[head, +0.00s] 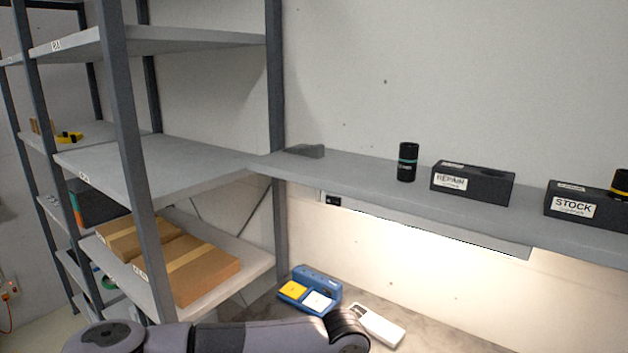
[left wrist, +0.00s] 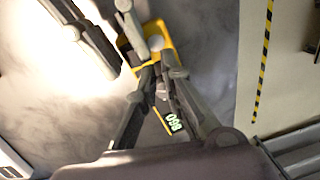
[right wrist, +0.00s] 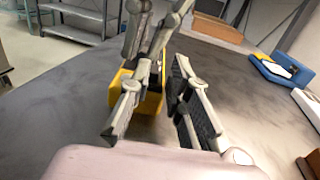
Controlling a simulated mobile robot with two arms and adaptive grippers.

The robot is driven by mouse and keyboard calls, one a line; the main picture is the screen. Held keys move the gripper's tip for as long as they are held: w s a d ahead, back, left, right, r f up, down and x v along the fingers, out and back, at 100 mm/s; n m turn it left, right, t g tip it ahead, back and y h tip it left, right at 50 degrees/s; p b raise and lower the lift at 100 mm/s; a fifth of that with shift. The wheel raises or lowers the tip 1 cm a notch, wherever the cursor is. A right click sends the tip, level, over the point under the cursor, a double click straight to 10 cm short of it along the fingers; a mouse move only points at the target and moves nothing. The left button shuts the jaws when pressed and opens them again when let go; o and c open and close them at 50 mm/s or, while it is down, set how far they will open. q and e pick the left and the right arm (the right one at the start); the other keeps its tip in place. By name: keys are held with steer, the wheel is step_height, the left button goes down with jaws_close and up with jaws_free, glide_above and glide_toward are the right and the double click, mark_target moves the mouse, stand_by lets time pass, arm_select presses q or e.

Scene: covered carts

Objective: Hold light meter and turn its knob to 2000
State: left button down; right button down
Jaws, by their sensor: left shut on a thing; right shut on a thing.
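The yellow light meter (left wrist: 166,33) shows in the left wrist view with a pale round part on it. Its lit green digits (left wrist: 175,122) appear turned and look like 860. My left gripper (left wrist: 158,75) is closed in on the meter, its fingertips close together; whether they grip the knob is hidden. In the right wrist view, my right gripper (right wrist: 160,85) has its fingers on either side of the yellow meter body (right wrist: 151,103), shut on it. The other gripper's fingers reach in from the top of each wrist view. The knob's setting cannot be read. The head view shows neither gripper.
A blue case (head: 316,277) with yellow and white pieces and a white device (head: 377,325) lie on the worktop below the shelf. The wall shelf (head: 350,173) holds black boxes and a dark cylinder (head: 407,162). Racks with cartons (head: 205,270) stand left.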

arm_select(q)
steer(key=shift+w+a+f, duration=0.1)
steer(key=shift+f, duration=0.3)
arm_select(e)
steer(key=shift+a+r, duration=0.15)
steer(key=shift+r, duration=0.1)
arm_select(q)
steer(key=shift+d, duration=0.2)
steer(key=shift+s+d+r, duration=0.1)
steer(key=shift+s+r, duration=0.1)
step_height(320, 180, up, 6)
steer(key=w, duration=0.1)
steer(key=shift+d, duration=0.35)
arm_select(e)
steer(key=shift+w+f, duration=0.2)
